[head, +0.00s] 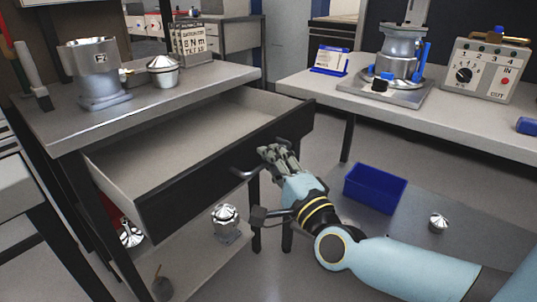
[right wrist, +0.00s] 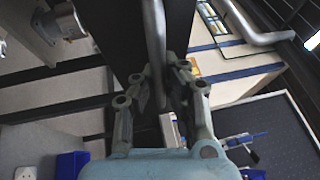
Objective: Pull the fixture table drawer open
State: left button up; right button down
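The drawer (head: 160,150) of the grey fixture table (head: 150,104) stands well out, and its empty light interior shows. Its dark front carries a bar handle (head: 243,174), partly hidden by my right gripper. My right gripper (head: 272,152) is at the handle, in front of the drawer front. In the right wrist view the metal handle bar (right wrist: 156,50) runs between the two fingers of the gripper (right wrist: 160,82), which are closed around it. My left gripper is not in view.
A grey housing (head: 97,75) and a lidded metal part (head: 163,72) stand on the tabletop. A blue bin (head: 375,187) and a small metal part (head: 438,222) are at lower right. A second bench (head: 420,118) stands at right, with floor between.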

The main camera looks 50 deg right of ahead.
jog(key=shift+f, duration=0.2)
jog(key=c, duration=1.4)
grip_release()
jog(key=shift+r, duration=0.1)
jog(key=v, duration=1.2)
